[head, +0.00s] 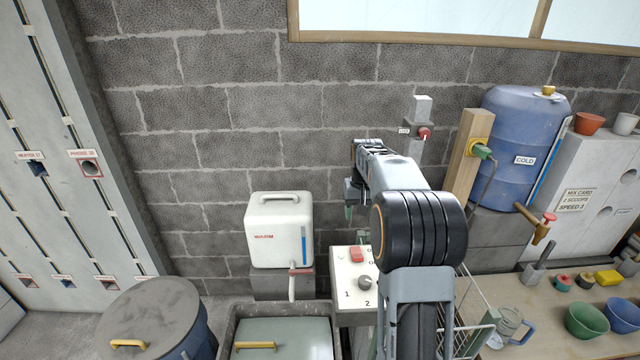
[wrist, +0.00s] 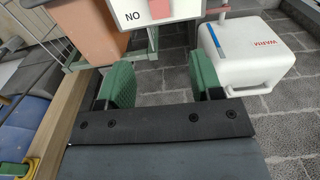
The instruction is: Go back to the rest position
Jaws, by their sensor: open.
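My gripper (wrist: 160,78) shows in the wrist view with its two green fingers apart and nothing between them.
A white canister (head: 279,230) with red lettering stands left of the arm. A lidded bin (head: 150,315) and a grey-green lidded tub (head: 282,338) are in front. A blue COLD barrel (head: 520,130) and a bench with bowls (head: 586,321) are at right. Bare block wall lies behind.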

